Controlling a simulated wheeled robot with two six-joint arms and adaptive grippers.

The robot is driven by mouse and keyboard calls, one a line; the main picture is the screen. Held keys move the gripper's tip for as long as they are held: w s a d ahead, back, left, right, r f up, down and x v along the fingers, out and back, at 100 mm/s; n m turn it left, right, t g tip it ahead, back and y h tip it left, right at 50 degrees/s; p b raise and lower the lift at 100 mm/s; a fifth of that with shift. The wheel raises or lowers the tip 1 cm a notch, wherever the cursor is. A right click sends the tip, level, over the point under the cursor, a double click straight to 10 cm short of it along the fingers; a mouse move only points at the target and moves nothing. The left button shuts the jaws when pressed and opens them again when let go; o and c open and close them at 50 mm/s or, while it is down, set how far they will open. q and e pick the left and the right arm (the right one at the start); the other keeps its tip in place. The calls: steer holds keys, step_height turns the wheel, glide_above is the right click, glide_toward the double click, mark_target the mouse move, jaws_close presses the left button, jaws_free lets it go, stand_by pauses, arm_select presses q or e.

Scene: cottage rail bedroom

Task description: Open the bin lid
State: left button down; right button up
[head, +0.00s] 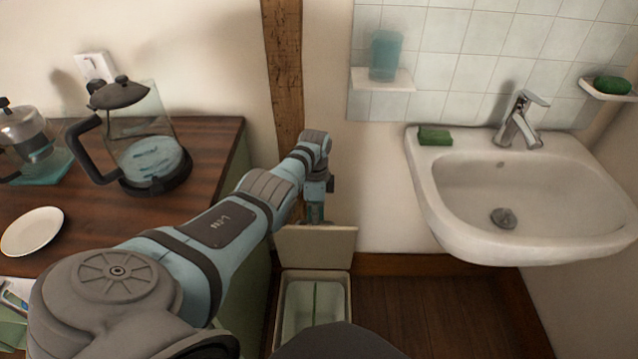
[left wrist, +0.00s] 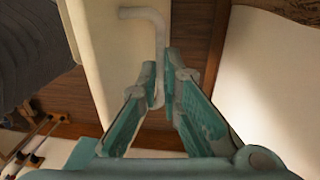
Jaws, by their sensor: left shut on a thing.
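The bin (head: 277,315) stands on the floor between the wooden counter and the sink. Its cream lid (head: 316,247) is raised, standing upright at the back, and the pale inside of the bin shows. My left gripper (head: 315,208) is just above and behind the lid's upper edge. In the left wrist view, the teal fingers (left wrist: 160,78) are shut on a white bent handle (left wrist: 141,13) beside the cream lid (left wrist: 98,45). The fingers hide part of the handle. My right gripper is in neither view.
A wooden counter (head: 215,140) at left holds a glass kettle (head: 150,150), a coffee press (head: 25,135) and a white plate (head: 32,231). A white sink (head: 540,195) juts out at right. A wooden post (head: 284,70) stands behind my left arm.

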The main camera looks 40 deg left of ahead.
arm_select(q)
steer(key=c, duration=1.9)
jaws_free()
steer(key=shift+s+f, duration=0.1)
steer(key=shift+f, duration=0.3)
steer(key=shift+o, duration=0.9)
steer(key=shift+w+a+f, duration=0.1)
steer(key=shift+w+f, duration=0.05)
steer(key=shift+w, duration=0.1)
step_height(320, 180, up, 12)
steer(key=w, duration=0.1)
steer(key=shift+a, duration=0.45)
steer(key=shift+w, duration=0.1)
